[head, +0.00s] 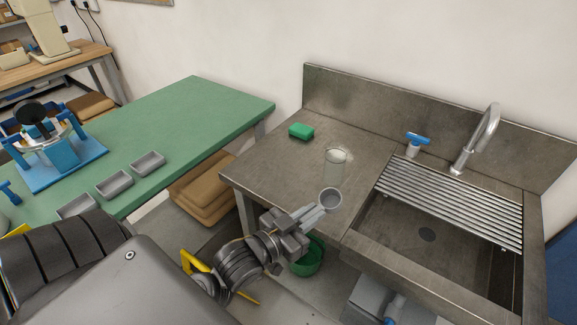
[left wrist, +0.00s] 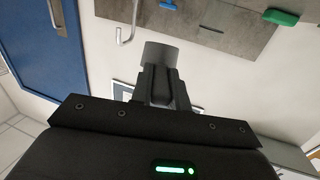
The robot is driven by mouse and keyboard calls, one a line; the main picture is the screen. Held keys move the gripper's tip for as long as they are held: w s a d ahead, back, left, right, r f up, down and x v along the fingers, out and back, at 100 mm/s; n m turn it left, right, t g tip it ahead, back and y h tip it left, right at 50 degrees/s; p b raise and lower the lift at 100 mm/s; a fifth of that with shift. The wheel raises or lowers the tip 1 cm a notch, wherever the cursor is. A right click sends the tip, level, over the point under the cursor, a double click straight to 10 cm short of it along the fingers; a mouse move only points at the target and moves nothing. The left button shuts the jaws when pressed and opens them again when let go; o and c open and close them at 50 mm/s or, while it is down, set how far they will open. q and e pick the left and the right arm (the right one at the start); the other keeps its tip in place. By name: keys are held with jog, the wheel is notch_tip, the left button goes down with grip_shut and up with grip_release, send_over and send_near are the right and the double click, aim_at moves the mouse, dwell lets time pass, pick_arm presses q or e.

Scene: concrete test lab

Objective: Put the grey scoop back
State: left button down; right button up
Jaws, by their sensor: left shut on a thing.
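The grey scoop (head: 331,198) is held in my left gripper (head: 308,217), in front of the steel counter in the head view. Its round cup points away from the gripper, and its handle is mostly hidden between the fingers. In the left wrist view the scoop (left wrist: 159,54) shows just beyond the closed fingers (left wrist: 162,87). The scoop's height above the counter is hard to tell. My right gripper is not in view.
A green sponge (head: 300,131) lies on the steel counter (head: 275,165). A sink (head: 425,236) with a slatted rack (head: 455,205) and a tap (head: 485,135) is at right. Small grey trays (head: 147,162) sit on the green table (head: 190,110). A green bucket (head: 310,266) is below.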

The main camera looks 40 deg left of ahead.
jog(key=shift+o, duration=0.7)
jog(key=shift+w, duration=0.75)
pick_arm(q)
jog(key=w+a+r+n+g+y, duration=0.1)
jog(key=w+a+n+g+y, duration=0.1)
jog(key=w+a, duration=0.35)
jog(key=w+a+r+n+g+y, duration=0.1)
jog(key=w+a+y, duration=0.1)
jog(key=a, duration=0.7)
jog(key=w+a+f+b, duration=0.1)
jog(key=w+a+f, duration=0.3)
jog(key=w+a+f+b, duration=0.1)
jog(key=w+a+f, duration=0.3)
jog(key=w+a, duration=0.1)
jog(key=shift+w+a+f, duration=0.1)
jog(key=shift+w+f, duration=0.05)
jog(key=shift+f, duration=0.15)
jog(key=shift+w+a+f, duration=0.15)
jog(key=shift+w+f, duration=0.05)
jog(key=shift+f, duration=0.15)
notch_tip(320, 180, down, 3)
jog(key=shift+w+a+f+p, duration=0.1)
jog(key=shift+p, duration=0.2)
jog(key=shift+f, duration=0.1)
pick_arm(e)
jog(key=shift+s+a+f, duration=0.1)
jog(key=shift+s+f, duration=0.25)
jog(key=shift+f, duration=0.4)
